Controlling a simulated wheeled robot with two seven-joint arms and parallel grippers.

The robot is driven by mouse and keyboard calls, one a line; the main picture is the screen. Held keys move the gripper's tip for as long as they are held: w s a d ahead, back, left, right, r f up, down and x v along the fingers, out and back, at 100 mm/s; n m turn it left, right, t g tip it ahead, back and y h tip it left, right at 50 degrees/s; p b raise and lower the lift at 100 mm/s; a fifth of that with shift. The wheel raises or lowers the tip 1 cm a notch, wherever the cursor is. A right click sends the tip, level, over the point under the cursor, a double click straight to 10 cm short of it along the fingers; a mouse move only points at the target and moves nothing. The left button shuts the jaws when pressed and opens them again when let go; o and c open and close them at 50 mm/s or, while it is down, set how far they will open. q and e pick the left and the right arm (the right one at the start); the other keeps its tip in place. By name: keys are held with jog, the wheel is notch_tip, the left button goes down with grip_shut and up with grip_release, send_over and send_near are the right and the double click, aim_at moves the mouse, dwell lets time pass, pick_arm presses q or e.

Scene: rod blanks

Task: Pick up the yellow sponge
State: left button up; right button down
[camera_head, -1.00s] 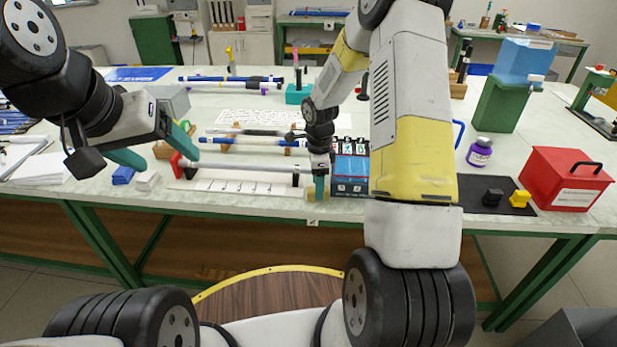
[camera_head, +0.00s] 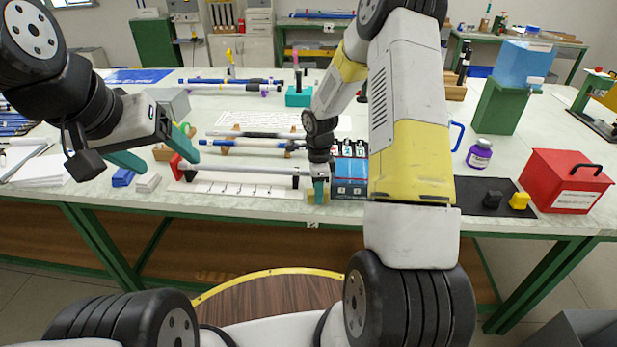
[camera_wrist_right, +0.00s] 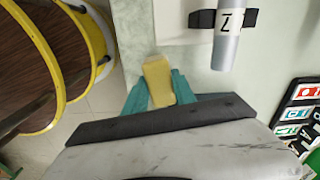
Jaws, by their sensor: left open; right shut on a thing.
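The yellow sponge (camera_wrist_right: 158,80) lies between the two teal fingers of my right gripper (camera_wrist_right: 160,92) in the right wrist view, and the fingers touch its sides. In the head view my right gripper (camera_head: 318,190) points down at the table's front edge. Only a little of the sponge (camera_head: 313,197) shows there beside the fingers. I cannot tell whether it is clear of the table. My left gripper (camera_head: 160,162) is open and empty, over the left part of the table, with its teal fingers apart.
A grey rod (camera_head: 240,167) on a holder lies just left of my right gripper; its end (camera_wrist_right: 228,45) is close in the wrist view. A dark box with labelled cards (camera_head: 350,178) stands right of it. A red box (camera_head: 567,180) and purple bottle (camera_head: 479,154) stand further right.

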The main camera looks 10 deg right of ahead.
jog(key=shift+r, duration=0.45)
jog(key=r, duration=0.1)
jog(key=s+r, duration=0.1)
jog(key=shift+a+r, duration=0.25)
jog(key=shift+r, duration=0.1)
jog(key=s+a, duration=0.2)
jog(key=s, duration=0.5)
jog(key=s+a+r, duration=0.1)
jog(key=s+a, duration=0.2)
jog(key=s, duration=0.4)
jog(key=shift+a+r, duration=0.15)
jog(key=shift+a, duration=0.1)
